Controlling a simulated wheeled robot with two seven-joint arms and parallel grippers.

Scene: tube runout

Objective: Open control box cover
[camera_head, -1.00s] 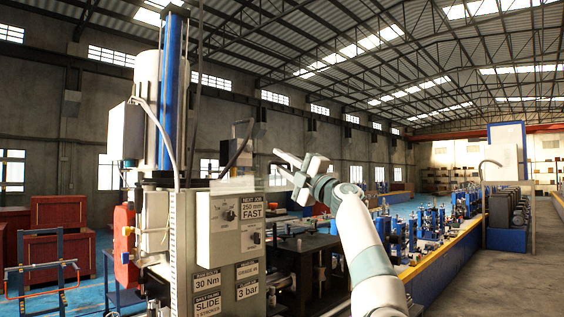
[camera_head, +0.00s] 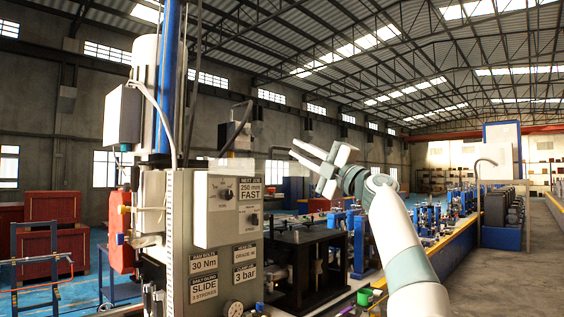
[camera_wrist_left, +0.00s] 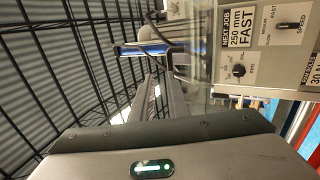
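The grey control box (camera_head: 228,210) is on the front of the machine, left of centre in the head view. It carries knobs and a "250 mm FAST" label. Its face also shows in the wrist view (camera_wrist_left: 262,50) at upper right. A faint clear panel seems to stand at its top edge; its outline is hard to make out, so I cannot tell how far the cover is open. My left gripper (camera_head: 300,149) is raised in the air to the right of the box, fingers apart and pointing left, touching nothing visible. My right gripper is out of view.
A grey cable (camera_head: 150,110) hangs at the machine's column. The air between gripper and box looks free.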

